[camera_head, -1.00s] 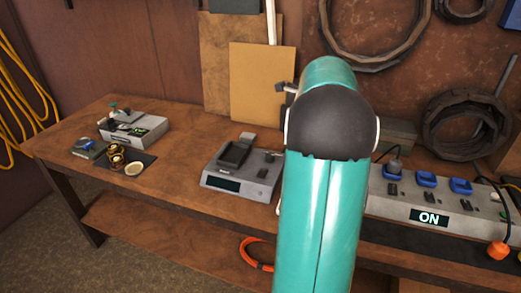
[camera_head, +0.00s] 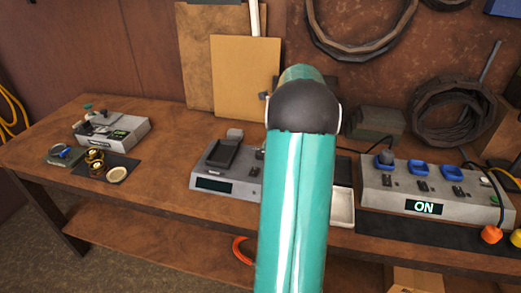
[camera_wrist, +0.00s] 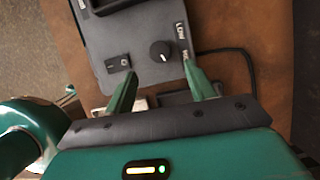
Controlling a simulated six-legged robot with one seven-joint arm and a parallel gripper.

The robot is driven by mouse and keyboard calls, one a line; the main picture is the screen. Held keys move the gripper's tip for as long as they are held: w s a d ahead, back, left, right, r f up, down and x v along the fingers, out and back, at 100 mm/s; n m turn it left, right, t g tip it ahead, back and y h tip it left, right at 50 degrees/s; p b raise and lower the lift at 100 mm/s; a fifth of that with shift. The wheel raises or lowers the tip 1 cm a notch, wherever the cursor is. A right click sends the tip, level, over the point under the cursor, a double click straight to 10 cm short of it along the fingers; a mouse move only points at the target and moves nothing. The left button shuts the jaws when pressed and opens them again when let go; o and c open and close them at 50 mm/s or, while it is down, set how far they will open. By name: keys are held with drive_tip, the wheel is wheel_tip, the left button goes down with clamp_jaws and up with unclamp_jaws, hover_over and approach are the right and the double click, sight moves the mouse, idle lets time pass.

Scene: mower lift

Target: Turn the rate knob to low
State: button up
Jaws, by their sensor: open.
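A round black knob (camera_wrist: 160,51) with a pale pointer mark sits on a grey panel (camera_wrist: 100,60) in the wrist view. Small labels (camera_wrist: 181,30), one seeming to read LOW, run along the panel edge right of it. My gripper (camera_wrist: 159,69) is open, its two green fingers pointing at the panel on either side of the knob's line, with the knob just beyond the tips. Contact cannot be told. In the head view a grey device (camera_head: 212,184) with a dark cradle and display stands left of my arm, which hides its right part and my gripper.
A black rocker switch (camera_wrist: 117,62) lies left of the knob. On the bench (camera_head: 150,205) stand a grey box (camera_head: 128,130) at left and a charging station (camera_head: 450,208) reading ON at right. A pale tray (camera_head: 342,207) shows beside my arm. A dark cable (camera_wrist: 245,65) curves right of the panel.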

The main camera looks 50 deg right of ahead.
sight(261, 152)
drive_tip(key=x, duration=0.7)
drive_tip(key=shift+w+f, duration=0.1)
drive_tip(key=shift+w, duration=0.05)
drive_tip(key=c, duration=1)
